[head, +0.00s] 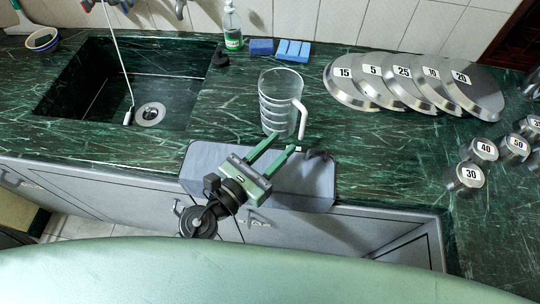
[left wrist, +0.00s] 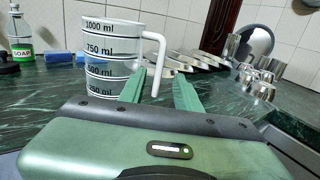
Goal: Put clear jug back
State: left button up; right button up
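The clear jug (head: 281,101) stands upright on the green marble counter, right of the sink. Its white handle (head: 301,115) points right and towards me. The left wrist view shows the jug (left wrist: 107,62) with black millilitre marks. My left gripper (head: 284,142) is open and empty at the counter's front edge, just in front of the jug. In the left wrist view the handle (left wrist: 158,62) appears between the two green fingers (left wrist: 160,88), beyond their tips; I cannot tell the exact gap. My right gripper is not in view.
The sink (head: 95,88) is at left. A soap bottle (head: 232,27) and blue sponges (head: 292,51) stand behind. Numbered metal lids (head: 372,66) lie at right, with numbered metal weights (head: 470,175) nearer. A grey panel (head: 310,180) is under my left gripper.

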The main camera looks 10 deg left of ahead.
pick_arm(q)
jog(key=shift+b+v, duration=0.35)
jog(key=shift+v, duration=1)
dwell(1.3)
